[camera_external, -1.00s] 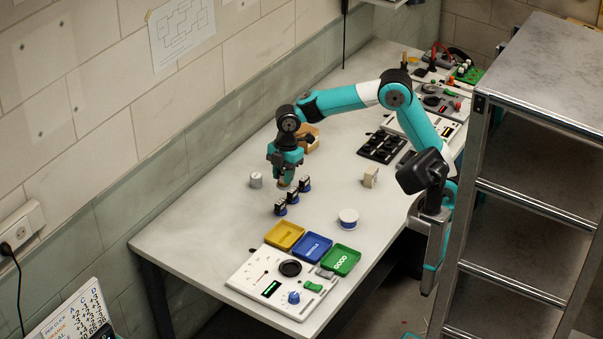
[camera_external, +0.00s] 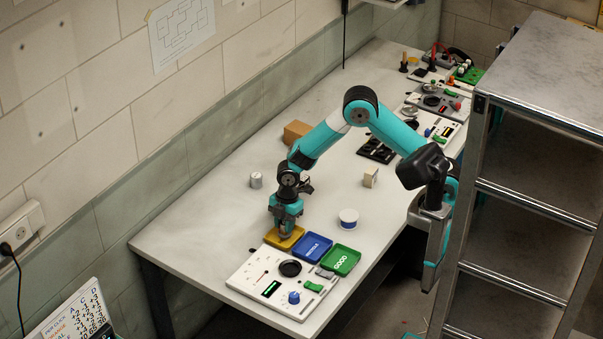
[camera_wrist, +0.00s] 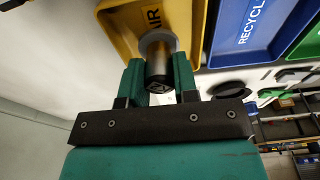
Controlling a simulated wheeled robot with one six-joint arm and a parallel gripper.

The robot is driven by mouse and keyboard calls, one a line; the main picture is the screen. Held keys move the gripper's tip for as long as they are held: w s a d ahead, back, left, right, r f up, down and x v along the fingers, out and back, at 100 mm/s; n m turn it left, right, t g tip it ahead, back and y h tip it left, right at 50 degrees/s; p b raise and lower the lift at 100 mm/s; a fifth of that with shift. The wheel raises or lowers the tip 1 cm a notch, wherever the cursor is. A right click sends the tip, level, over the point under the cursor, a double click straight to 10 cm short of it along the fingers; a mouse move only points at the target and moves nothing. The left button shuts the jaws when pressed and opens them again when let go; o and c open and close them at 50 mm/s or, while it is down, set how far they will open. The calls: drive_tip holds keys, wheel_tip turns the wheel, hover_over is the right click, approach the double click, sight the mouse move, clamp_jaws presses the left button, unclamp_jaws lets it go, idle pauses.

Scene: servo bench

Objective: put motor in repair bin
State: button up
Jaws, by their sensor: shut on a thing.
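The motor (camera_wrist: 157,60), a short metallic cylinder with a dark end and a paler rim, sits between the fingers of my gripper (camera_wrist: 158,78) in the wrist view. My gripper is shut on it. The yellow repair bin (camera_wrist: 118,32) lies just beyond the motor, its label partly covered so only "IR" reads. In the external view my gripper (camera_external: 286,233) points down over the yellow bin (camera_external: 271,240). The motor is at the fingertips, over the bin's area; I cannot tell whether it touches the bin floor.
The blue recycle bin (camera_external: 312,247) and green good bin (camera_external: 340,261) stand to the right. A white test panel (camera_external: 250,278) lies in front.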

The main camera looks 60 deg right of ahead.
drive_tip(key=shift+f, duration=0.5)
drive_tip(key=shift+f, duration=0.1)
drive_tip(key=o, duration=0.9)
drive_tip(key=shift+o, duration=0.2)
wheel_tip(320, 180, up, 11)
drive_tip(key=d+b, duration=0.2)
drive_tip(key=s+d+r+m, duration=0.2)
drive_tip(key=s+r+m, duration=0.1)
drive_tip(key=s, duration=0.4)
drive_tip(key=s+d+r+m+y, duration=0.1)
drive_tip(key=s+d+r+m, duration=0.1)
drive_tip(key=s, duration=0.6)
drive_tip(key=s+d+r+m+y, duration=0.1)
drive_tip(key=s+d+r+m, duration=0.2)
drive_tip(key=s+m, duration=0.3)
drive_tip(key=shift+s+d+r, duration=0.3)
drive_tip(key=shift+s+d, duration=0.1)
drive_tip(key=shift+s, duration=0.8)
